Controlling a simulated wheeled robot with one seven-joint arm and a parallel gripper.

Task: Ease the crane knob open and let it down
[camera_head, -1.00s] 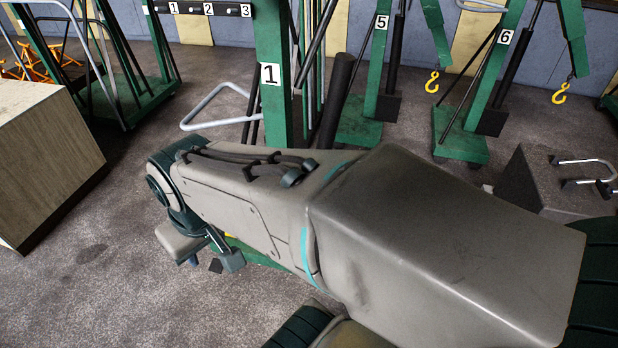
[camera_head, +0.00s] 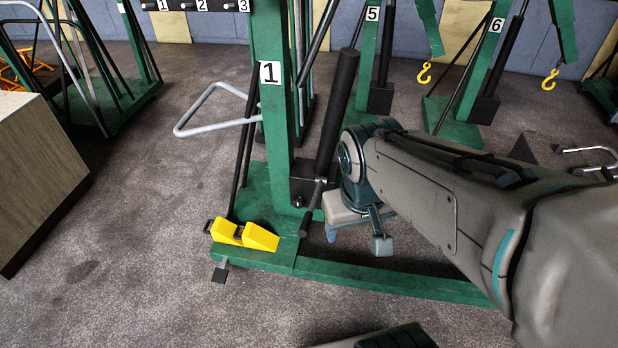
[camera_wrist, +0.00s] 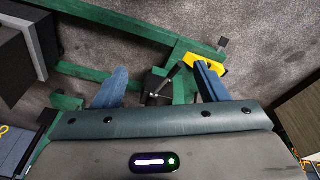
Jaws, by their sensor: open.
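The crane numbered 1 has a green post (camera_head: 272,100) and a black ram (camera_head: 335,115) on a dark pump block (camera_head: 305,182) at its foot. A small pale round part (camera_head: 299,202) on the block's front may be the knob; I cannot tell for sure. A short dark lever (camera_head: 310,212) slants down from the block. My gripper (camera_head: 356,240) is open and empty, just right of the block and lever, above the green base leg. In the wrist view, the block and lever (camera_wrist: 170,79) show between the spread blue fingers (camera_wrist: 161,84).
A yellow wedge-shaped piece (camera_head: 245,236) sits on the crane's base, left of the lever. A grey handle loop (camera_head: 185,128) juts left from the post. Cranes 5 (camera_head: 370,60) and 6 (camera_head: 480,70) stand behind. A wooden-sided box (camera_head: 40,175) is at left.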

